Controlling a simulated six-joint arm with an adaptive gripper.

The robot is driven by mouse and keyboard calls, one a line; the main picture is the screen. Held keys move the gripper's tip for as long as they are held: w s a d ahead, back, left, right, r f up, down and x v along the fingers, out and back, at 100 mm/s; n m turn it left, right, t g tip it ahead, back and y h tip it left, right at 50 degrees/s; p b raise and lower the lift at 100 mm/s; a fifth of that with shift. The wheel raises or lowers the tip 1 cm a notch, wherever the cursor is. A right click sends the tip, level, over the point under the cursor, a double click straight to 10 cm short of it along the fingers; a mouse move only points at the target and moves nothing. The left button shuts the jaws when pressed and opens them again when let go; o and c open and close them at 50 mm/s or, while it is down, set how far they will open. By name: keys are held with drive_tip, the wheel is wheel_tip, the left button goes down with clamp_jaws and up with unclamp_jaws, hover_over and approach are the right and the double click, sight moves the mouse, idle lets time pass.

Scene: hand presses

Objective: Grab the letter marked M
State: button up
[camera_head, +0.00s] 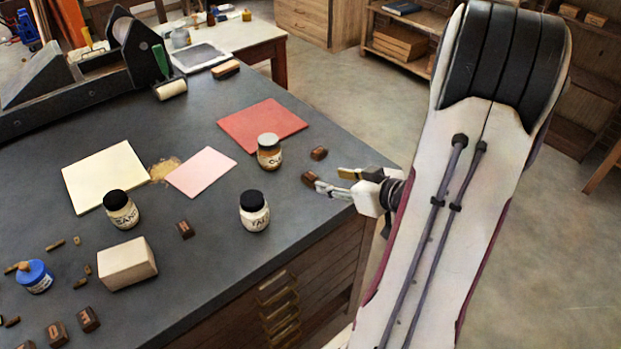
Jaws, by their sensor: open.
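Several small brown letter blocks lie on the dark table (215,275). One block (310,178) is just left of my gripper (330,180), and another block (319,153) is a little behind it. A third block (185,229) lies near the middle of the table, and more blocks, such as this one (88,319), are at the lower left. The marks are too small to read surely, so I cannot tell which is the M. My gripper is open, its fingers spread at the table's right edge, with nothing seen between them.
An amber jar (269,152) stands near the two right blocks. A jar with a black lid (254,212) and another black-lidded jar (121,210) stand nearer the front. A red sheet (262,126), a pink sheet (201,172) and a pale box (127,264) lie around. A press (130,55) is behind.

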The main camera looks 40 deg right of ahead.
sight(312, 177)
drive_tip(key=shift+w, duration=0.1)
drive_tip(key=shift+x, duration=1.3)
drive_tip(key=shift+w+a+f, duration=0.2)
drive_tip(key=shift+w+f, duration=0.1)
drive_tip(key=shift+w, duration=0.35)
drive_tip(key=shift+w+a+f, duration=0.2)
drive_tip(key=shift+w+f, duration=0.1)
drive_tip(key=shift+w, duration=0.3)
drive_tip(key=shift+x, duration=1.2)
drive_tip(key=c, duration=0.9)
